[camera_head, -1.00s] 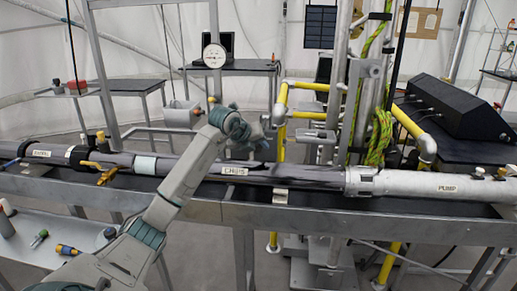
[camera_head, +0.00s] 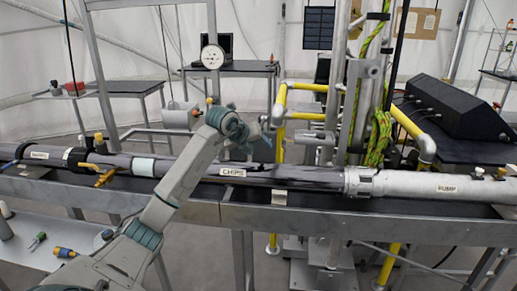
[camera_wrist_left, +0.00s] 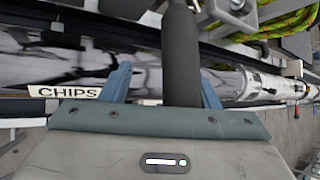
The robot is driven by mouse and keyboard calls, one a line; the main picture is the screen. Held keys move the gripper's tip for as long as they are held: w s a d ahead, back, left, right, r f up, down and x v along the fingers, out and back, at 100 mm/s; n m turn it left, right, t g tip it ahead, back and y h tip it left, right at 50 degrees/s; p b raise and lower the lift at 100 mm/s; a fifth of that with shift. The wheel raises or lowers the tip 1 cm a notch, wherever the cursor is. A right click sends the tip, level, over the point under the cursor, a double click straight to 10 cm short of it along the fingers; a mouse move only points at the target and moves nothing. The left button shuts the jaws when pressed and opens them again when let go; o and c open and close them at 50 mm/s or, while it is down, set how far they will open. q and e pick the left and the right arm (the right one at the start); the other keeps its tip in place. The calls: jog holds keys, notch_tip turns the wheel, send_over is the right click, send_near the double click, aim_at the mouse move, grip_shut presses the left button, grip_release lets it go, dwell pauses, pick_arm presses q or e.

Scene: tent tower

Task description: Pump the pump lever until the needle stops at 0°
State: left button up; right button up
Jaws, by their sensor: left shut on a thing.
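The pump lever (camera_wrist_left: 182,60) shows in the left wrist view as a dark grey round bar running up out of the picture. My left gripper (camera_wrist_left: 165,78) has its two blue-grey fingers on either side of the bar and is shut on it. In the head view my left gripper (camera_head: 264,138) is above the long tube, beside the yellow pipes, and the lever is hard to make out there. A round white gauge (camera_head: 212,56) stands on a post at the back. Its needle is too small to read. My right gripper is not in view.
A long tube (camera_head: 305,177) with a CHIPS label (camera_head: 233,172) lies along the metal bench (camera_head: 340,215). Yellow pipes (camera_head: 281,105), upright metal poles and a green rope (camera_head: 379,140) stand close to the right of my gripper. A black console (camera_head: 455,108) is farther right.

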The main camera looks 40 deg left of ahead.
pick_arm(q)
jog(key=b+v, duration=0.1)
jog(key=v, duration=0.1)
jog(key=shift+s+r, duration=0.15)
jog(key=shift+s, duration=0.1)
jog(key=b+v, duration=0.1)
jog(key=v, duration=0.6)
jog(key=shift+s+r, duration=0.25)
jog(key=shift+s, duration=0.05)
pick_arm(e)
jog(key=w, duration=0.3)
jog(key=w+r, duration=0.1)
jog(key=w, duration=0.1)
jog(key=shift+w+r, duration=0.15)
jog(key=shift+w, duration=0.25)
